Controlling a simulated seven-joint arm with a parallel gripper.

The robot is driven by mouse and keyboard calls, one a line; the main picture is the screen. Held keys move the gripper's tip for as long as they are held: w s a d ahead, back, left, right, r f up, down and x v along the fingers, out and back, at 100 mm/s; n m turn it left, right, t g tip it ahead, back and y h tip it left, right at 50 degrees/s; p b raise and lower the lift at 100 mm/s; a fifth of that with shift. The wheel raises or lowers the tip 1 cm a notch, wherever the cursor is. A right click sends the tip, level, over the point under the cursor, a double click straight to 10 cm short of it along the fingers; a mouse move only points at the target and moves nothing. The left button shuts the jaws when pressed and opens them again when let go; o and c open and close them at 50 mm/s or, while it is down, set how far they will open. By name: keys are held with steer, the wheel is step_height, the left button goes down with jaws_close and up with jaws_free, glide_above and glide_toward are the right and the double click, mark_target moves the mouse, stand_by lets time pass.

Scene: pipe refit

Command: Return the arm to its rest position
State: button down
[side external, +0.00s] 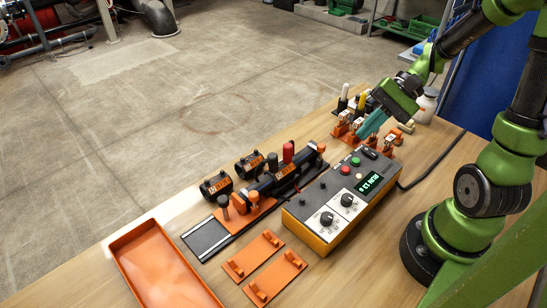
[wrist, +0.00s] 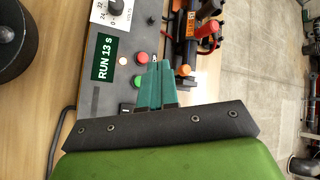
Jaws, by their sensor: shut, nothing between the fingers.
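My gripper (side external: 371,126) is shut and empty, its teal fingers together. It hangs in the air near the far right end of the control box and in front of the orange tool holders. In the wrist view my gripper (wrist: 156,86) shows its closed fingers over the end of the control box (wrist: 90,88), close to the red and green buttons in the picture. The control box (side external: 318,222) has two dials, several coloured buttons and a lit green display (side external: 370,183), which reads RUN 13 s in the wrist view (wrist: 105,58). I cannot tell whether the fingers touch anything.
A pipe assembly (side external: 268,187) with black and orange fittings lies behind the box. Orange holders (side external: 345,128) with upright tools stand near my gripper. An orange tray (side external: 165,270) and two orange brackets (side external: 275,285) lie at the front left. A white bottle (side external: 425,106) stands at the back right.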

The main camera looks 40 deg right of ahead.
steer(key=shift+f, duration=0.1)
steer(key=shift+s+d+f+h, duration=0.25)
steer(key=shift+d+f+h, duration=0.05)
steer(key=shift+f, duration=0.05)
steer(key=shift+s+d+f+g+h, duration=0.15)
steer(key=shift+s+g+h, duration=0.2)
steer(key=shift+h, duration=0.35)
steer(key=s+a+r+n+t+h, duration=0.1)
steer(key=a+r+n+t+h, duration=0.3)
steer(key=a+r+n, duration=0.4)
step_height(320, 180, up, 4)
steer(key=shift+a+r+n+t+h, duration=0.1)
steer(key=shift+a+n+t+h, duration=0.25)
steer(key=shift+a+t, duration=0.25)
